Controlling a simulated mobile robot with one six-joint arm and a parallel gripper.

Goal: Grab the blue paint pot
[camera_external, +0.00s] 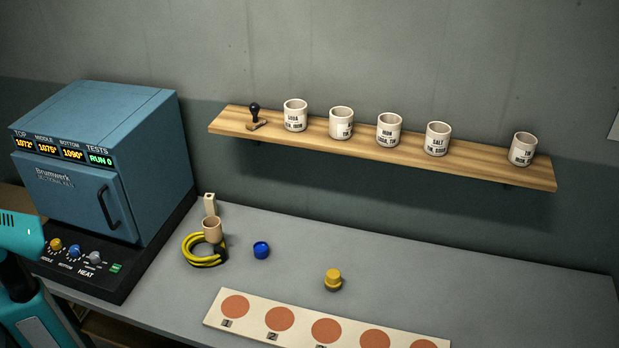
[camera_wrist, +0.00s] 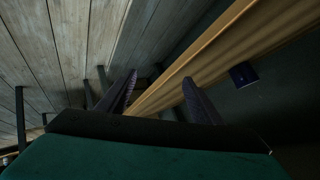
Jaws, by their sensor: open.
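The blue paint pot (camera_external: 261,250) stands on the grey worktop, right of the coiled yellow cable and left of the yellow pot. My gripper (camera_wrist: 160,78) shows in the wrist view with its two dark fingers apart and nothing between them. It is out of frame in the external view, where only part of my teal arm shows at the lower left. A small dark blue object (camera_wrist: 243,75) lies to the right of my fingers in the wrist view; I cannot tell what it is.
A blue kiln (camera_external: 95,165) stands at the left. A beige cup (camera_external: 212,230) is by the yellow cable (camera_external: 190,252). A yellow pot (camera_external: 333,279) stands behind a numbered board (camera_external: 255,326) with orange discs. A wall shelf (camera_external: 480,166) holds several labelled cups and a stamp.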

